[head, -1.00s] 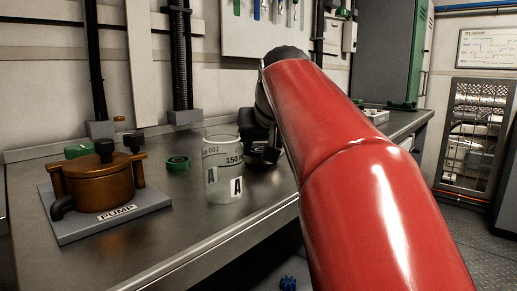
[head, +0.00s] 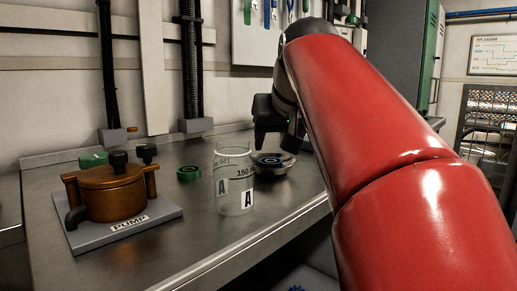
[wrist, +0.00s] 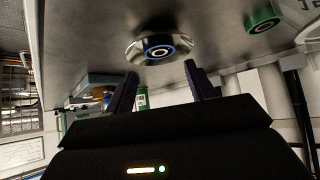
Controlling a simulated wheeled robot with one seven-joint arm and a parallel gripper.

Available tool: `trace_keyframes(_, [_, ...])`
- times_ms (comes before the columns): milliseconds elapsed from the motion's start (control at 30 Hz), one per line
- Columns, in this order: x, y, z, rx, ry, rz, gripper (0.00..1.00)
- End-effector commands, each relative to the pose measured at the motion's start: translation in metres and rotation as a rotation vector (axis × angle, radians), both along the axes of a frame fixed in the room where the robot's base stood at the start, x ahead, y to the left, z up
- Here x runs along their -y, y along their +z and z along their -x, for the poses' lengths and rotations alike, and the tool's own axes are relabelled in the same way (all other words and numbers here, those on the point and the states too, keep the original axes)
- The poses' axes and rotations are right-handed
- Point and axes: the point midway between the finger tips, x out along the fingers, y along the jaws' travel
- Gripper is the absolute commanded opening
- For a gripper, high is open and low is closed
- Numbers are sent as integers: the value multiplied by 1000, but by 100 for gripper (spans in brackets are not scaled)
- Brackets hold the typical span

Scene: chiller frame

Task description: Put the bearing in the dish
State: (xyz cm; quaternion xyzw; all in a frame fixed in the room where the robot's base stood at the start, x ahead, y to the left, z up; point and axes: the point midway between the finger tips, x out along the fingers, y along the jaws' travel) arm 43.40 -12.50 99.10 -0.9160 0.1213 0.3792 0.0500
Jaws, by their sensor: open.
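The bearing (head: 270,160), a dark ring with a blue band and a light centre, lies in a shallow metal dish (head: 272,172) on the bench. The wrist view also shows the bearing (wrist: 158,46) inside the rim of the pale, faceted dish (wrist: 134,50). My gripper (head: 277,141) is above the dish. In the wrist view its two fingers (wrist: 161,72) are apart, with nothing between them, and the bearing is clear of both. The right edge of the dish is near my arm in the head view.
A clear beaker (head: 232,185) marked A stands just left of the dish. A green ring (head: 188,173) lies behind it, and it shows in the wrist view (wrist: 262,17). A brown pump (head: 112,193) on a grey plate stands at the left. The bench front is clear.

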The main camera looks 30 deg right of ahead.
Motion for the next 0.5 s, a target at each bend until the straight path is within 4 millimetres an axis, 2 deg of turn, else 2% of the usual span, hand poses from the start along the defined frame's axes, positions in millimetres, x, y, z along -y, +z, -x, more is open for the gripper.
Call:
trace_keyframes(33, [-2,11,8,4,1,2,55])
trace_keyframes(200, [-7,30,27,2,0,1,55])
trace_keyframes(500, [-10,39,38,0,0,0,55])
